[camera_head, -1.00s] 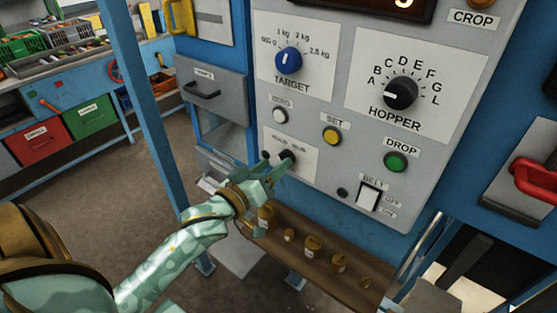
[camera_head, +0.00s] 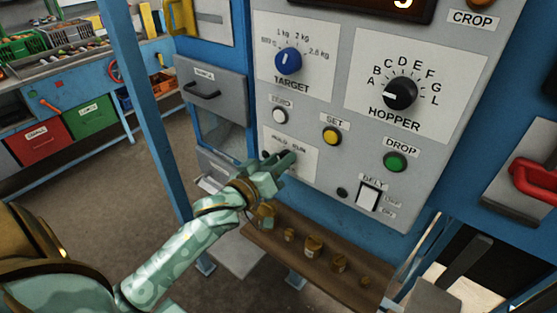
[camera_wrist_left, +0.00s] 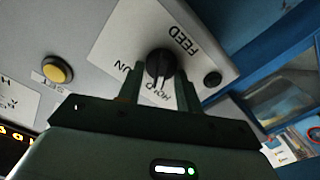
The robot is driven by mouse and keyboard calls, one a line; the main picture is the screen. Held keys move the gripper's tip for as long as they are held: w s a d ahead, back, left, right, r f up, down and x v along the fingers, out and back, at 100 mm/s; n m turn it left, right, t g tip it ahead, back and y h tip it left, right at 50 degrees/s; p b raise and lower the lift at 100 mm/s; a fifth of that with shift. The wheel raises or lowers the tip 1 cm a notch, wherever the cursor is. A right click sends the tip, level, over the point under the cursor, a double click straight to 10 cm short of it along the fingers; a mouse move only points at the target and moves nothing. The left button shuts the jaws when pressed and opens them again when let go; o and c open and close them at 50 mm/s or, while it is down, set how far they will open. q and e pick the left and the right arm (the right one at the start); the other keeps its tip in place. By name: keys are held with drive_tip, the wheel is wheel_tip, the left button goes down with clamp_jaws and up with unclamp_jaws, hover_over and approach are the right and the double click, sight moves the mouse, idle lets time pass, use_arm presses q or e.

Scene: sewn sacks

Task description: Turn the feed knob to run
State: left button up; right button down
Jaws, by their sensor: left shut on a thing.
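The black feed knob (camera_wrist_left: 160,62) sits on a white plate with FEED, HOLD and RUN lettering, seen upside down in the left wrist view. A pale mark on the knob faces the HOLD and RUN side; I cannot tell exactly which word it meets. My left gripper (camera_head: 283,161) is at the lower left of the grey panel and hides the knob in the head view. Its fingers stand on both sides of the knob in the left wrist view and are shut on it. My right gripper is not in view.
Around the plate are a white button (camera_head: 280,116), a yellow SET button (camera_head: 332,136), a green DROP button (camera_head: 396,162) and a belt switch (camera_head: 369,196). A wooden shelf (camera_head: 318,266) with several small brass pieces lies below. A blue post (camera_head: 150,120) stands left.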

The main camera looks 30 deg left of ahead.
use_arm(q)
drive_tip(key=shift+d+m+p, duration=0.2)
drive_tip(key=shift+m+p, duration=1.8)
drive_tip(key=shift+m, duration=0.9)
drive_tip(key=shift+d+m+p, duration=0.2)
drive_tip(key=shift+m+p, duration=1.75)
drive_tip(key=shift+m, duration=0.95)
drive_tip(key=o, duration=1)
drive_tip(key=shift+s, duration=0.1)
drive_tip(key=s+a+b, duration=0.1)
drive_tip(key=s+b, duration=0.1)
drive_tip(key=s, duration=1.4)
